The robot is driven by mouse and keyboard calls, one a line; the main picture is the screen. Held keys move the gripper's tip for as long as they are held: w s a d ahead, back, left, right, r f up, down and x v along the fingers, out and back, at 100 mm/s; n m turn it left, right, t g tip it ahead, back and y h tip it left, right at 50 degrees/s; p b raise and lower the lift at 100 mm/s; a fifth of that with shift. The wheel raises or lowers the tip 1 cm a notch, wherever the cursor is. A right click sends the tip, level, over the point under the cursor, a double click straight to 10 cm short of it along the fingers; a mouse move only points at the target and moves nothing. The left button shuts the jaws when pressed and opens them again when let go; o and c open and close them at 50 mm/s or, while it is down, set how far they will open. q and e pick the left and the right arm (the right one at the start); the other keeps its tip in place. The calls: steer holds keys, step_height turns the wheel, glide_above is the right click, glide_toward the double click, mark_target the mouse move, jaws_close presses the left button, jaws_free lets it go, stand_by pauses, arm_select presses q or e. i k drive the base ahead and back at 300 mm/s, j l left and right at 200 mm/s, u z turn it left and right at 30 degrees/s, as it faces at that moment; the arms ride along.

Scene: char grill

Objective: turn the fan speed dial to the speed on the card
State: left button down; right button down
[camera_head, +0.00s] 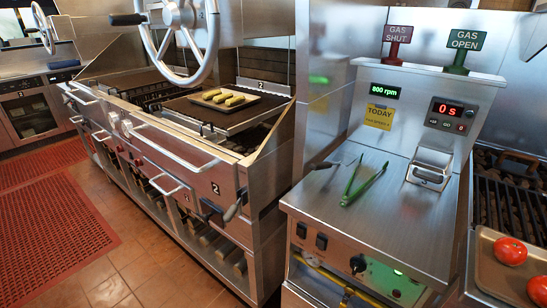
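A black dial (357,264) sits on the front panel of the steel counter unit, at the lower right of the head view. Its pointer setting is too small to read. A yellow card (379,116) on the backsplash reads "TODAY"; the smaller line under it is not legible. Above the card a green display (385,91) reads 800 rpm. Neither of my grippers is in view, and nothing touches the dial.
Green tongs (364,183) lie on the steel counter. Two black rocker switches (311,237) sit left of the dial. A red timer display (448,109) reads 0 s. A tray (488,270) with tomatoes stands at right. A grill with a large handwheel (176,40) stands left.

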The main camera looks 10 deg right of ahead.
mark_target(357, 265)
steer(key=z, duration=1.05)
